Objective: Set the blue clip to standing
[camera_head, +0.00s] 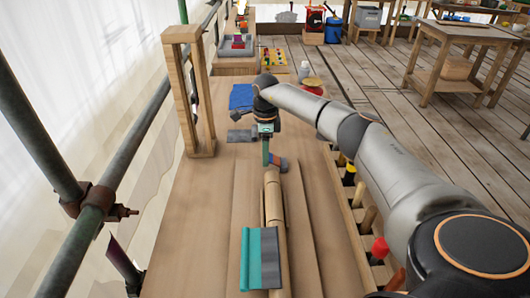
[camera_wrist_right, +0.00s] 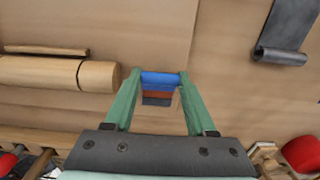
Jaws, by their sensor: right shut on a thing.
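My right gripper (camera_head: 266,163) reaches down over the wooden bench, just beyond the far end of a wooden rod (camera_head: 273,205). In the wrist view its two green fingers (camera_wrist_right: 160,82) are shut on the blue clip (camera_wrist_right: 160,79), which shows a blue band with reddish and dark grey bands below. In the head view the clip's reddish and dark grey part (camera_head: 279,163) sticks out to the right of the fingers. Whether the clip touches the bench is unclear. My left gripper is not in view.
A teal and grey folded piece (camera_head: 262,258) lies over the rod's near end. A dark grey piece (camera_head: 241,135) and a blue mat (camera_head: 241,97) lie farther back. A wooden frame (camera_head: 190,90) stands at left. A slotted rack (camera_head: 356,200) with handles lines the right edge.

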